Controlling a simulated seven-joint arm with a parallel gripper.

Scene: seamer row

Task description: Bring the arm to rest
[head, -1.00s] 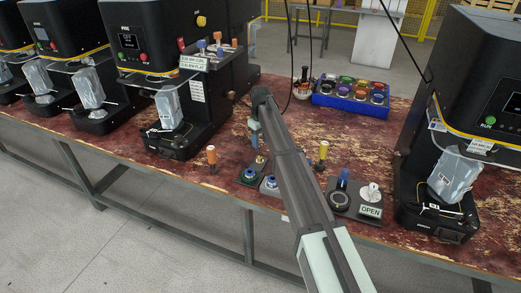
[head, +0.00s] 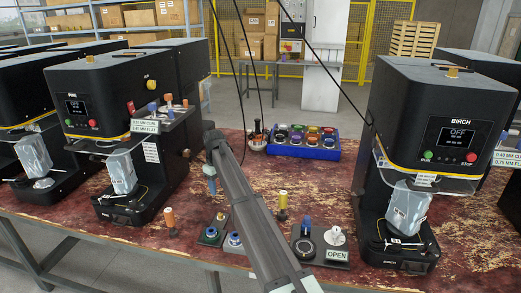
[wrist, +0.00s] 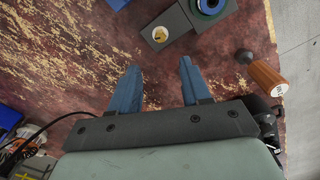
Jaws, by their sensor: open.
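My gripper (wrist: 160,88) shows in the wrist view with two blue fingers apart and nothing between them. It is above the worn red-brown table (wrist: 80,50), with a grey block bearing a brass-coloured piece (wrist: 160,35) just beyond the fingertips. In the head view my arm reaches across the table from the bottom middle to the upper left. There the gripper is mostly hidden behind the arm, with a bit of blue (head: 210,181) showing below the arm's far end.
An orange-handled tool (wrist: 262,72) stands right of the fingers. A blue tray (head: 300,150) of coloured pots lies at the back.

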